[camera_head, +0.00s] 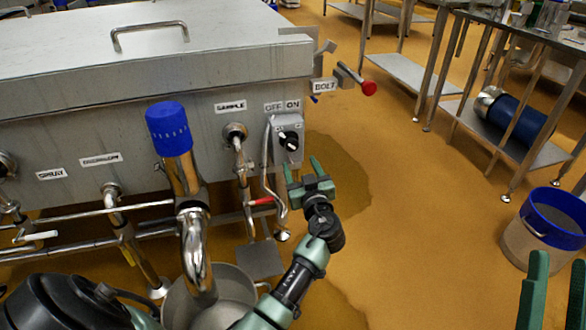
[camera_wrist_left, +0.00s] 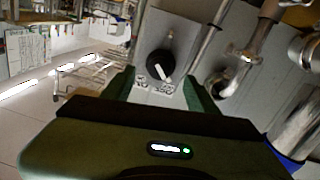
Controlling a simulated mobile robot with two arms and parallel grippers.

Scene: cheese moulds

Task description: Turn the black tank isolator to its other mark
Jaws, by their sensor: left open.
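The black tank isolator is a round black knob (camera_head: 288,139) with a white stripe, on a grey box on the tank's front. OFF and ON labels sit above it in the head view. My right gripper (camera_head: 557,258) shows only two separated green fingers at the lower right.
A large blue-capped steel pipe (camera_head: 170,140) rises left of the box. A sample tap (camera_head: 236,133) and a red-handled valve (camera_head: 262,201) are close by. A red-knobbed bolt (camera_head: 368,88) juts out right. A blue-rimmed bucket (camera_head: 553,225) stands on the floor, which is open between.

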